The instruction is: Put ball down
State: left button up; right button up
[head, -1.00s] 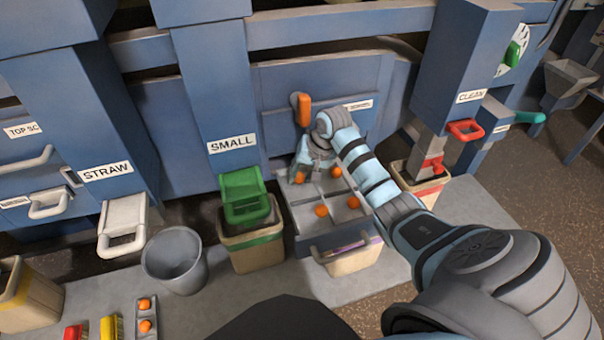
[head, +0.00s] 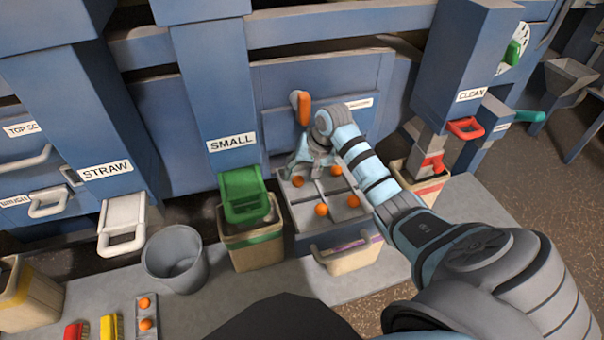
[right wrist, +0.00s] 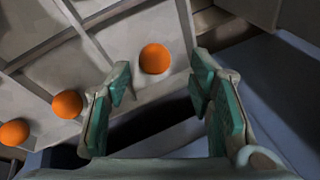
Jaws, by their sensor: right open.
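An orange ball (head: 298,181) rests in the divided grey tray (head: 294,212), near its back left. The same tray shows in the right wrist view, where one orange ball (right wrist: 154,58) lies just beyond the gap between my fingertips. My right gripper (right wrist: 160,82) is open with nothing between its fingers. In the head view the right gripper (head: 315,163) is over the back edge of the tray, behind that ball. More orange balls (head: 321,209) (head: 353,201) lie in other compartments. My left gripper is not in view.
An orange handle (head: 303,110) stands on the blue panel behind my right gripper. A green chute (head: 245,195) and green-banded bin (head: 255,243) are left of the tray, with a grey bucket (head: 175,262) beyond. A red lever (head: 432,163) is at right.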

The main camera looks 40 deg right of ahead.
jog(key=p+v, duration=0.4)
jog(key=v, duration=0.7)
jog(key=shift+s+r, duration=0.2)
jog(key=shift+r, duration=0.1)
jog(key=shift+d, duration=0.15)
